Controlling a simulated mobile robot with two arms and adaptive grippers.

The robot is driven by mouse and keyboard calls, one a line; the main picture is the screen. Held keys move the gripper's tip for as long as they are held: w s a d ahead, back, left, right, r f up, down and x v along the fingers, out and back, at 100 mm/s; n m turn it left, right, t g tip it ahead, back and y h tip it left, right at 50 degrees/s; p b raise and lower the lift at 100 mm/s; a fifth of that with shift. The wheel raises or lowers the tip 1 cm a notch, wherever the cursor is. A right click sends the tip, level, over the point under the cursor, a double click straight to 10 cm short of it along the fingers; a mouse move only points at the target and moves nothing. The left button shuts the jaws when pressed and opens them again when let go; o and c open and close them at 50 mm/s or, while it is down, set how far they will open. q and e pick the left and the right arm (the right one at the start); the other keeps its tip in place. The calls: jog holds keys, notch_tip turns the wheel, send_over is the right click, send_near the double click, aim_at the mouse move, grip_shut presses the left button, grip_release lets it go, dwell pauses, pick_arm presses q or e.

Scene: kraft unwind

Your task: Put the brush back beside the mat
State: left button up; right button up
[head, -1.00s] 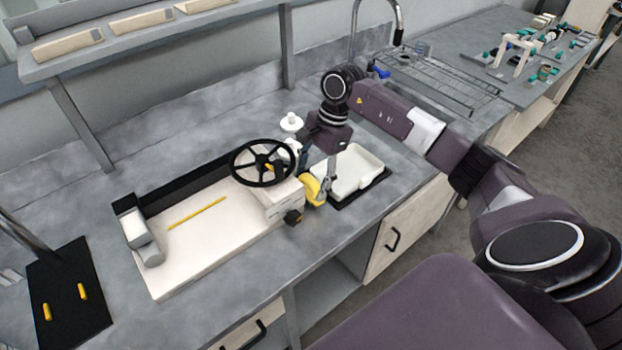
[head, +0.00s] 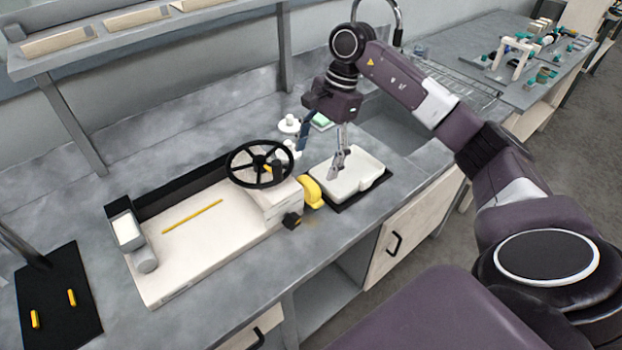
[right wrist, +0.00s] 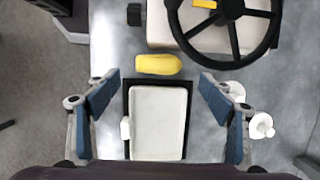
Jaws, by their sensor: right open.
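A yellow piece (head: 311,192), seemingly the brush, rests on the counter between the wheeled machine and the black mat (head: 384,177). In the right wrist view the yellow brush (right wrist: 158,64) lies just beyond the far edge of the mat (right wrist: 187,100), apart from it. A white tray (right wrist: 159,125) sits on the mat. My right gripper (head: 317,163) is open and empty above the tray; in its wrist view its blue-padded fingers (right wrist: 160,80) are spread wide either side of the tray, short of the brush. My left gripper is not in view.
The machine has a black handwheel (head: 260,164) and a pale bed with a yellow strip (head: 192,217). A black plate (head: 60,310) lies at left. The front counter strip is clear.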

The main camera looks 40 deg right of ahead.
jog(key=shift+b+v, duration=0.4)
jog(key=shift+v, duration=1.9)
